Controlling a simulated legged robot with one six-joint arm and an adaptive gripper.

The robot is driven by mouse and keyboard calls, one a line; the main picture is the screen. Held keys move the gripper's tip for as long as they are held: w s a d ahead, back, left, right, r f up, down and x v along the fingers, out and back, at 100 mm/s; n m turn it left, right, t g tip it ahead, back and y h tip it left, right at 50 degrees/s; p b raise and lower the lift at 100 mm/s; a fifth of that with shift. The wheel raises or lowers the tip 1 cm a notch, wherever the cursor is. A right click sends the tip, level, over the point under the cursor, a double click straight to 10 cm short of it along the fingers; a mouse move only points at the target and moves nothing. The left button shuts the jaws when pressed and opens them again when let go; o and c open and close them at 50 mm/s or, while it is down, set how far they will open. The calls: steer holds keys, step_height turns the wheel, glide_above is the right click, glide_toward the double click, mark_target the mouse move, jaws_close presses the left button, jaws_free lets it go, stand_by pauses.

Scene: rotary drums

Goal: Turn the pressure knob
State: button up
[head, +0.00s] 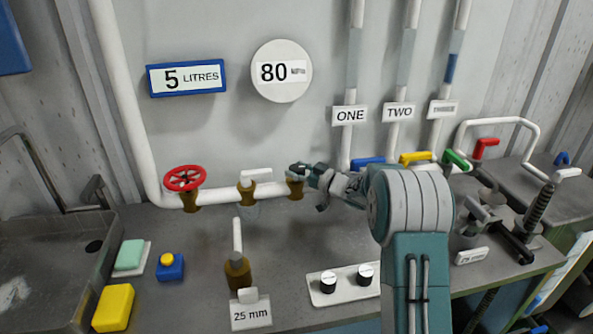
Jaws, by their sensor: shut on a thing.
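My gripper (303,171) reaches left from my arm to the top of the rightmost brass fitting (295,188) on the white horizontal pipe. It is shut on the knob there, which its fingers hide. I take this as the pressure knob, but no label on it is readable.
A red handwheel (185,178) and a white-lever valve (248,187) sit left along the pipe. A brass valve (238,270) stands in front. Blue (368,162), yellow (416,157) and green (456,160) handles are close right of my gripper. A sink (60,250) is far left.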

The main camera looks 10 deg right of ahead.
steer(key=shift+n+g+y, duration=1.2)
steer(key=shift+g+y, duration=0.1)
steer(key=shift+g, duration=0.1)
steer(key=o, duration=1.1)
steer(key=shift+w, duration=0.1)
steer(key=shift+o, duration=0.2)
steer(key=v, duration=1.2)
steer(key=shift+d, duration=0.2)
steer(key=shift+w, duration=0.15)
